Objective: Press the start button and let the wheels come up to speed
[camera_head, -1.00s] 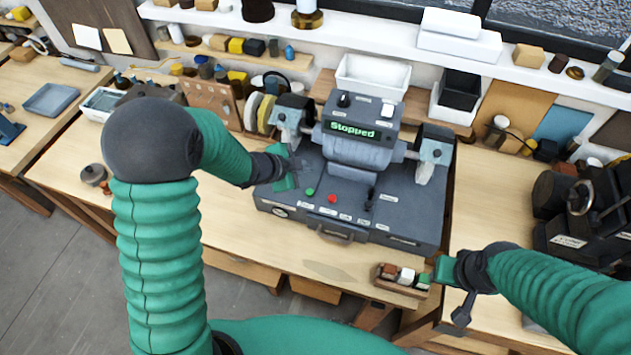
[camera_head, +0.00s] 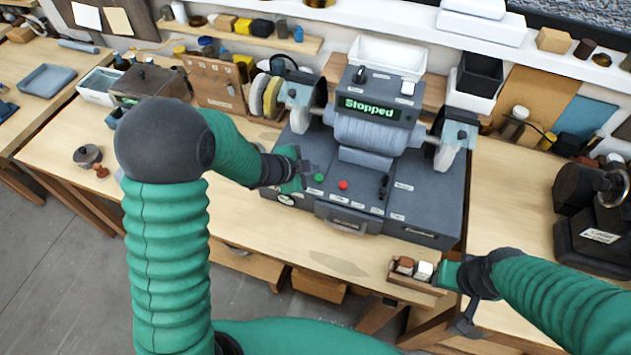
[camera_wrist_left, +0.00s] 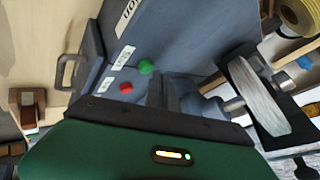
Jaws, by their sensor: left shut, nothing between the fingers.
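The grey bench grinder (camera_head: 372,135) stands on the wooden bench, with a wheel at each side. Its display (camera_head: 369,108) reads "Stopped". The green button (camera_head: 319,177) and red button (camera_head: 343,185) sit on the front left of its base; the wrist view also shows the green button (camera_wrist_left: 146,67) and red button (camera_wrist_left: 126,87). My left gripper (camera_head: 304,172) is shut and empty, just left of the green button; contact cannot be told. My right gripper (camera_head: 447,274) is at the right end of a small block tray (camera_head: 418,285); its jaws are not clear.
A dark machine (camera_head: 598,215) stands on the right bench. A white bin (camera_head: 386,57) and a black bin (camera_head: 480,78) stand behind the grinder. A round-lidded pot (camera_head: 88,155) is at the left.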

